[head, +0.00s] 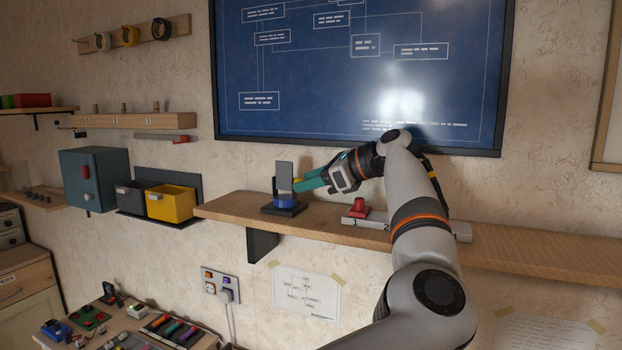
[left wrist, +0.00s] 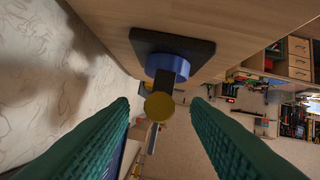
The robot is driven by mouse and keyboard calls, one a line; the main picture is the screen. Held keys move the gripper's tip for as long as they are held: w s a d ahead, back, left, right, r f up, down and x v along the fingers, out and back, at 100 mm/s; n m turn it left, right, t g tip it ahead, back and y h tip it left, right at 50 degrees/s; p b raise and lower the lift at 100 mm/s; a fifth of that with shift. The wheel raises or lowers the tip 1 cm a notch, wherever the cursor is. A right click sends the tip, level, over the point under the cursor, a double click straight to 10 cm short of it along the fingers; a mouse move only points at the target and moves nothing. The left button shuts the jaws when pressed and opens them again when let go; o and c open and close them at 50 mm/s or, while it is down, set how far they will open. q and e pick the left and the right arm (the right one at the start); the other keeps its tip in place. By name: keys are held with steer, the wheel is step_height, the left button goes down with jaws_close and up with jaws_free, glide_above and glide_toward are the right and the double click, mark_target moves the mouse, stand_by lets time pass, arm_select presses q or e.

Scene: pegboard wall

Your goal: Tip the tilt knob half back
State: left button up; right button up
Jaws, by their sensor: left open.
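The tilt knob stands on the wooden shelf in the head view, with a dark square base and a blue collar (head: 284,201). A grey upright plate (head: 284,175) rises beside it. In the left wrist view, a dark stem comes out of the blue collar (left wrist: 167,65) and ends in a round yellow tip (left wrist: 159,105). My left gripper (head: 300,184) has green fingers and is open close to the knob. In the left wrist view, the yellow tip lies between the two spread fingers (left wrist: 160,112), with a gap on both sides. My right gripper is not in view.
The wooden shelf (head: 520,249) also bears a red knob (head: 358,208) on a pale base, to the right. Yellow (head: 170,203) and grey bins and a teal cabinet (head: 95,180) are at left. A blue board (head: 360,70) hangs above the shelf.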

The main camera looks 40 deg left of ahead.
arm_select(q)
steer(key=shift+f, duration=0.1)
steer(key=shift+c, duration=1.1)
jaws_close()
steer(key=shift+a+r+m+g+p, duration=0.1)
steer(key=shift+r+m+g+p, duration=0.2)
steer(key=shift+p, duration=0.5)
steer(key=p, duration=0.2)
steer(key=m+g+p, duration=0.1)
steer(key=shift+w+m+p, duration=0.2)
steer(key=shift+m+p, duration=0.1)
steer(key=shift+p, duration=0.1)
steer(key=shift+w+f+m+g+h+p, duration=0.15)
steer(key=shift+m+g+h+p, duration=0.15)
steer(key=shift+m+g+p, duration=0.75)
arm_select(e)
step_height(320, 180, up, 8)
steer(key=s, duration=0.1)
steer(key=shift+p, duration=0.3)
arm_select(q)
steer(key=shift+t, duration=0.45)
steer(key=shift+o, duration=1.1)
jaws_free()
steer(key=shift+f, duration=0.1)
